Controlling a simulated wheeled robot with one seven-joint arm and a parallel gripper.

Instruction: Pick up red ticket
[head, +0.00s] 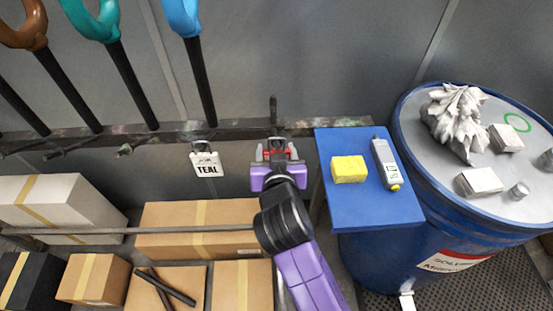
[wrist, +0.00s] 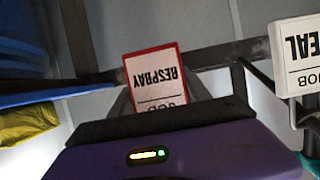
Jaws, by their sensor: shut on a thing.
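The red ticket (wrist: 155,80) is a white card with a red border, lettered RESPRAY, upside down in the wrist view. In the head view only a bit of its red edge (head: 277,153) shows between the jaws, just below the rail. My gripper (head: 277,158) is shut on it. A dark hook (head: 273,106) rises from the rail right above the gripper. I cannot tell whether the ticket still hangs on it.
A blue shelf (head: 375,207) with a yellow sponge (head: 348,169) and a grey meter (head: 385,163) stands close on the right. Beyond it is a blue drum (head: 410,255). The rail (head: 235,130) crosses behind; cardboard boxes (head: 190,215) lie below left.

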